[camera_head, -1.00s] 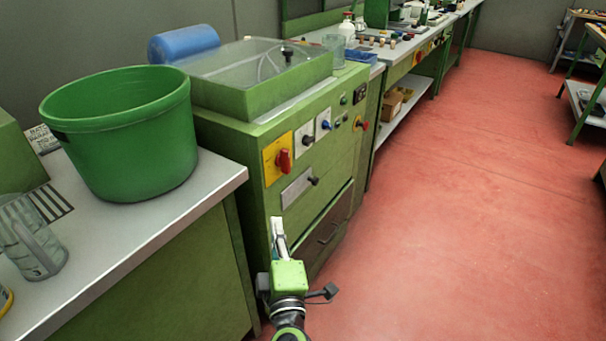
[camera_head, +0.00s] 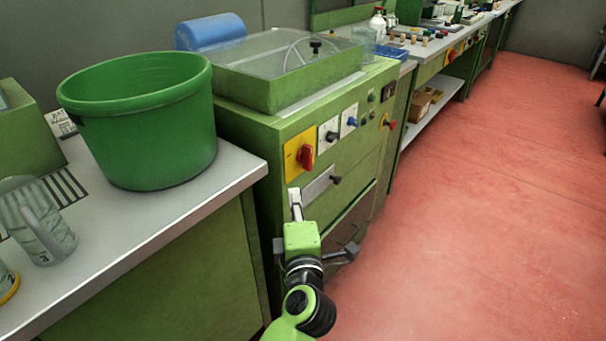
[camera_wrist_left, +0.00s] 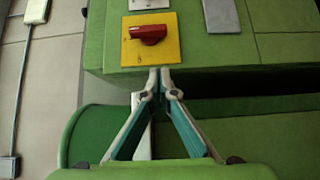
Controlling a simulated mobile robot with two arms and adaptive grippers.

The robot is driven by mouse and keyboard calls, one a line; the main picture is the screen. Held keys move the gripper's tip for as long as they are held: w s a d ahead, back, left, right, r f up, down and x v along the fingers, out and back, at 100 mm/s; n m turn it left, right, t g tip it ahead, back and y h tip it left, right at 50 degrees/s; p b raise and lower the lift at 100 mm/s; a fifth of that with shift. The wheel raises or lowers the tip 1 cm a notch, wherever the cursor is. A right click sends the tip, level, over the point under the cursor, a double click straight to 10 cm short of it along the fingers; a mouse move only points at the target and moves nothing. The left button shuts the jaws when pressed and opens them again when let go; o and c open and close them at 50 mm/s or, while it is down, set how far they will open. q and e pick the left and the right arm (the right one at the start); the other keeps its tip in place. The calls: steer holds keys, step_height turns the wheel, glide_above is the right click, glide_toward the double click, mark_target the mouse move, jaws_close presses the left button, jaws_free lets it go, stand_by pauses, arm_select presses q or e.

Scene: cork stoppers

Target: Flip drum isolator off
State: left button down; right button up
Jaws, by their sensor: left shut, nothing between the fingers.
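The drum isolator is a red rotary handle (camera_head: 305,156) on a yellow plate (camera_head: 293,165), on the front of the green machine (camera_head: 270,135). In the left wrist view the red handle (camera_wrist_left: 148,34) lies crosswise on its yellow plate (camera_wrist_left: 150,54). My left gripper (camera_head: 295,192) is shut and empty, below the yellow plate in the head view. In the left wrist view its closed fingertips (camera_wrist_left: 160,72) appear just under the plate's lower edge; I cannot tell whether they touch the machine. My right gripper is not in view.
A green tub (camera_head: 140,130) stands on the grey bench (camera_head: 200,195) left of the machine, beside a clear jug (camera_head: 40,225). Other knobs, including a blue one (camera_head: 351,122), sit right of the isolator. Open red floor (camera_head: 470,220) lies to the right.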

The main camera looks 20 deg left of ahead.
mark_target(306, 157)
arm_select(q)
steer(key=x, duration=0.6)
steer(key=shift+b, duration=0.35)
steer(key=w, duration=0.1)
steer(key=w+d, duration=0.1)
steer(key=w, duration=0.1)
steer(key=shift+f+b, duration=0.1)
steer(key=shift+b, duration=0.3)
steer(key=shift+w+d, duration=0.15)
steer(key=shift+w, duration=0.3)
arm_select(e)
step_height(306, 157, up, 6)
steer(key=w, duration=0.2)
